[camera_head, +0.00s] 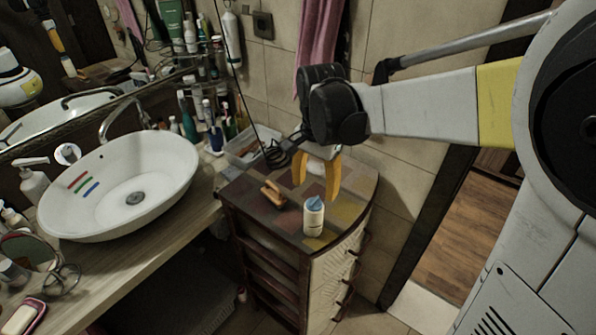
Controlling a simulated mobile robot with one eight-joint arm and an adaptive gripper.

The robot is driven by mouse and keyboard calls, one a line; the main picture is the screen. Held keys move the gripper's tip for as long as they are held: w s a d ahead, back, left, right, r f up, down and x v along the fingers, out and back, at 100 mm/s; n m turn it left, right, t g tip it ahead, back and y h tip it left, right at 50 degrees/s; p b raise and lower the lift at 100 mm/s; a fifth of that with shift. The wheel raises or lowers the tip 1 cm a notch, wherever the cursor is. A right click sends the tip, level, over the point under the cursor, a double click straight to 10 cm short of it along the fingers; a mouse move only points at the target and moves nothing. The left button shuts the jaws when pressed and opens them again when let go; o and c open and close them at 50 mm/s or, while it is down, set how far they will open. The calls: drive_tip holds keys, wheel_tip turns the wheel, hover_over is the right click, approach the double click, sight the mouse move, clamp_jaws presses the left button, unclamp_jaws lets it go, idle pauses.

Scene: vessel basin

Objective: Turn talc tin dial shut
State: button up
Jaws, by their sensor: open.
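The talc tin (313,219) is a small cream-white cylinder standing upright on the cabinet top, near its front edge. Its dial (314,203) is the blue piece on top; whether it is turned open or shut cannot be told at this size. My gripper (317,198) has yellow-orange fingers pointing down, spread apart with nothing seen between them. It is just behind and above the tin, and seems apart from it.
The wooden cabinet (262,217) has a patchwork top. A small orange-brown item (273,193) lies left of the tin. A clear tray (244,146) and dark coiled cable (276,153) are behind. The basin (120,187) stands on the counter at left. A pink towel (318,35) hangs above.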

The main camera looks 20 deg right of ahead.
sight(314, 201)
wheel_tip(314, 201, down, 5)
drive_tip(key=shift+f+b, duration=0.1)
drive_tip(key=shift+b, duration=0.45)
drive_tip(key=shift+c, duration=0.3)
clamp_jaws()
